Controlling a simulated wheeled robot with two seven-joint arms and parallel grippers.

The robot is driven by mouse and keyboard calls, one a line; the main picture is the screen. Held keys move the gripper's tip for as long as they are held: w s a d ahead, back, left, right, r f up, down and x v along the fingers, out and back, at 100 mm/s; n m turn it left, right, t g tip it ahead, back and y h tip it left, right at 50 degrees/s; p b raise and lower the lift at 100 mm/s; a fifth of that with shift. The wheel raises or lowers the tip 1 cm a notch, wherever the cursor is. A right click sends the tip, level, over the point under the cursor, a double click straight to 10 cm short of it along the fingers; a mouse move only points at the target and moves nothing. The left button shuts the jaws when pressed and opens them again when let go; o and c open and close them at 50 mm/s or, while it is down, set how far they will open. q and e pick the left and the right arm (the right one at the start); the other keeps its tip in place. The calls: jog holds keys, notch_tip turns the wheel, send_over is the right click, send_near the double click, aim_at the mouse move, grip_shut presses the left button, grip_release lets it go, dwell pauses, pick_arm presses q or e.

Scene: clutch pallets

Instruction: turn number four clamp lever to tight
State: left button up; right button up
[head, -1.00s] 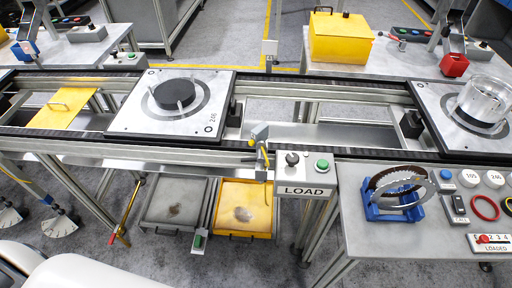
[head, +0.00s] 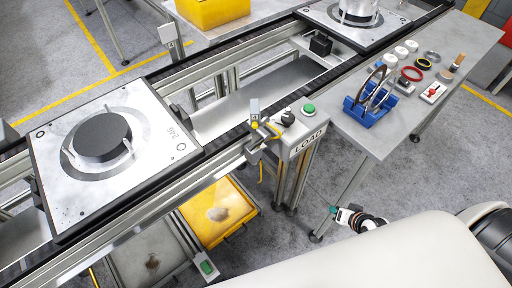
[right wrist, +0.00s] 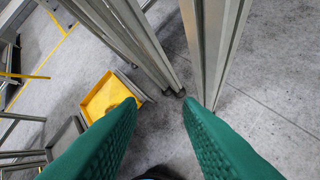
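A pallet (head: 60,150) with a black disc (head: 102,137) lies on the conveyor at left. My right gripper (head: 337,211) is low right of the LOAD box, apart from the fixture. In the right wrist view its green fingers (right wrist: 158,104) are spread and empty, with metal posts and floor beyond. My left gripper is out of view.
A side table (head: 385,140) holds a blue rack (head: 366,113), rings and a red-marked slider plate (head: 433,93). Yellow (head: 222,234) and grey (head: 150,254) trays lie below the conveyor. A second pallet (head: 318,12) is at the top.

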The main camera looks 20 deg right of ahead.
aim_at(259, 144)
jog(key=w+a+r+m+t+y+b, duration=0.1)
jog(key=w+a+r+y, duration=0.15)
jog(key=r, duration=0.45)
jog(key=w+a+r+t+y, duration=0.15)
jog(key=w+r, duration=0.25)
jog(key=r, duration=0.4)
jog(key=w+a+r+m+t+y+b, duration=0.1)
jog(key=w+a+r+t, duration=0.15)
jog(key=r, duration=0.45)
jog(key=s+a+r+g+y+b, duration=0.1)
jog(key=a+r+y, duration=0.2)
jog(key=a+r, duration=0.25)
jog(key=s+a+r+g+y, duration=0.1)
jog(key=s+a+r+y, duration=0.1)
jog(key=a+r, duration=0.4)
jog(key=p+x, duration=0.1)
jog(key=x, duration=0.2)
jog(key=p+x, duration=0.1)
jog(key=x, duration=0.3)
jog(key=r+p+x, duration=0.1)
jog(key=x, duration=0.3)
jog(key=shift+w+d+p, duration=0.2)
jog(key=shift+w+p, duration=0.2)
jog(key=shift+w, duration=0.05)
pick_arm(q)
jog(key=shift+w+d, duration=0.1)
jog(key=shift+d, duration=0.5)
pick_arm(e)
grip_shut()
